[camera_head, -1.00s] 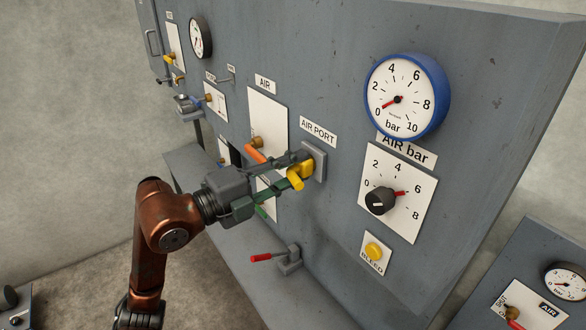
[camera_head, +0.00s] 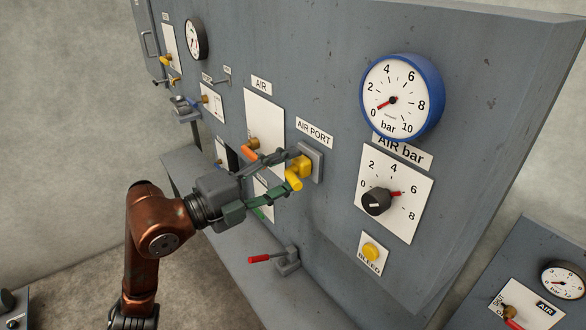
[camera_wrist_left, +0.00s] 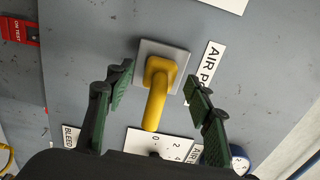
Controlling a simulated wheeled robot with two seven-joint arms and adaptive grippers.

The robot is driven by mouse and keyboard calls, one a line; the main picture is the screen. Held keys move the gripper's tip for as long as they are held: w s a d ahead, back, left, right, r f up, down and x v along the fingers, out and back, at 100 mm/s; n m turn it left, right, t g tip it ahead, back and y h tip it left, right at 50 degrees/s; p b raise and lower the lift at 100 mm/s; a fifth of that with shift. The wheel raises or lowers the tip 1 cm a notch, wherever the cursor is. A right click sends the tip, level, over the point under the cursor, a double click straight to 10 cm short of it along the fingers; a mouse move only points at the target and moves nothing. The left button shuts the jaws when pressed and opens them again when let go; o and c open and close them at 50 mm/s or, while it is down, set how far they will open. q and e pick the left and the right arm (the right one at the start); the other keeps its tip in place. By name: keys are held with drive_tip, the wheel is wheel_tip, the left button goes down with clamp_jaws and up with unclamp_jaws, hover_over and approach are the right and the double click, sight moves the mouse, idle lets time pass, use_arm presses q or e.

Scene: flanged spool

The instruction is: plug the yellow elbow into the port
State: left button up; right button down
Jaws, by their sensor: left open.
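The yellow elbow (camera_head: 299,170) sits at the grey port plate (camera_head: 316,160) under the AIR PORT label, with its free leg pointing down and outward. In the left wrist view the elbow (camera_wrist_left: 157,92) is against the middle of the port plate (camera_wrist_left: 176,50). How deep it sits inside the port is hidden. My right gripper is not in view.
A blue-rimmed gauge (camera_head: 402,97), a black regulator knob (camera_head: 376,201) and a yellow BLEED button (camera_head: 370,250) are right of the port. An orange-handled valve (camera_head: 251,149) is close to the fingers on the left. A red lever (camera_head: 259,259) is below.

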use_arm(q)
drive_tip(key=v, duration=1)
drive_tip(key=shift+s+a, duration=0.2)
drive_tip(key=shift+a, duration=0.05)
